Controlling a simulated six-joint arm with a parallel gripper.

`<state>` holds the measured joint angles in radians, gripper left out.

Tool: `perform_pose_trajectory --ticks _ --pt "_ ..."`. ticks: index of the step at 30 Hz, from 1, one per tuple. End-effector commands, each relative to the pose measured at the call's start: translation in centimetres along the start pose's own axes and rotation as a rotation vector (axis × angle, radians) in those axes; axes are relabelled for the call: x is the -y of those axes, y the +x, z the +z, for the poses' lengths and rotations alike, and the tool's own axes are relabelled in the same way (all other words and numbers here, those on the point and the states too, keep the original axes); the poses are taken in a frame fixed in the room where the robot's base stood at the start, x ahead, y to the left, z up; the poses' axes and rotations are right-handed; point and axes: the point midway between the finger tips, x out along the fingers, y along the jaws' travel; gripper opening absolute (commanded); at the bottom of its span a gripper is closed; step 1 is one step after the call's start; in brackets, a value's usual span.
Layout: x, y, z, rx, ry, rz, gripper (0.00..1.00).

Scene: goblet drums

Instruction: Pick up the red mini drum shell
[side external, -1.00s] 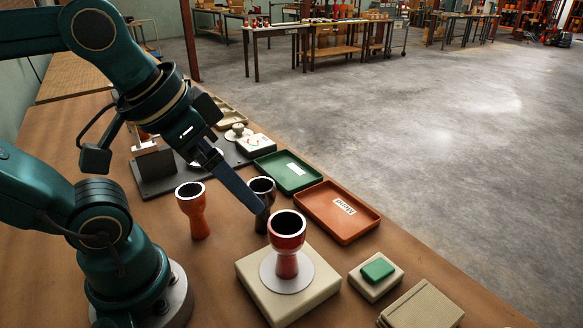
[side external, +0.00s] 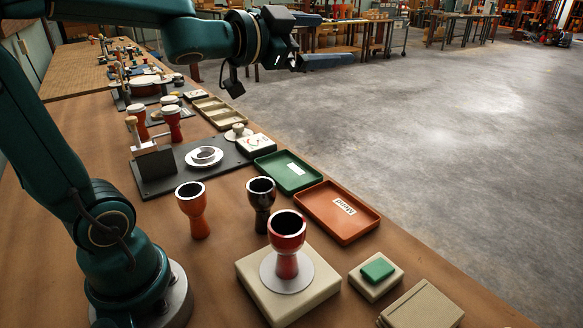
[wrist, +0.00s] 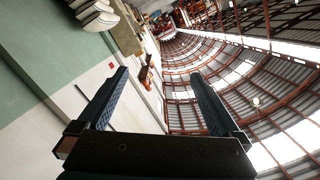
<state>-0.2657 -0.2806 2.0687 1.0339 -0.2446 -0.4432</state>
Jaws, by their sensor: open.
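The red mini drum shell (side external: 287,232) is goblet-shaped and open at the top. It stands upright on a round silver plate (side external: 268,273) on a beige block (side external: 253,287) near the front of the bench. My gripper (side external: 345,60) is raised high in the side view, far above and behind the red shell, with its fingers pointing right. The wrist view shows the two blue fingers (wrist: 158,75) spread apart with nothing between them. That view faces the wall and roof, so the shell is not in it.
An orange shell (side external: 193,210) and a dark shell (side external: 260,205) stand close behind the red one. A green tray (side external: 275,183) and an orange tray (side external: 352,233) lie to the right. A green button box (side external: 376,271) is at front right. A dark fixture plate (side external: 165,190) stands further back.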

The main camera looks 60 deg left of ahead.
Motion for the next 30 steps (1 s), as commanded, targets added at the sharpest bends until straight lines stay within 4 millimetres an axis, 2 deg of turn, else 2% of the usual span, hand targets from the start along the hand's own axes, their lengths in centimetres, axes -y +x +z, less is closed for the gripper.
perform_pose_trajectory --ticks 2,5,8,12,18,26,27,30 --pt "-1.7 0.8 -0.4 -0.084 0.053 0.111 1.0" --pt "-4.7 0.8 -0.4 -0.177 0.104 0.297 1.0" --pt "-8.0 -0.4 0.5 -0.238 0.124 0.517 1.0" --pt "-11.5 -3.6 2.5 -0.268 0.107 0.816 1.0" --pt "-13.7 -8.2 4.9 -0.25 0.045 1.126 1.0" --pt "-14.1 -13.9 7.0 -0.189 -0.068 1.444 1.0" --pt "-14.2 -14.5 7.5 -0.18 -0.085 1.478 1.0" --pt "-15.7 -14.2 9.6 -0.181 -0.087 1.472 1.0"
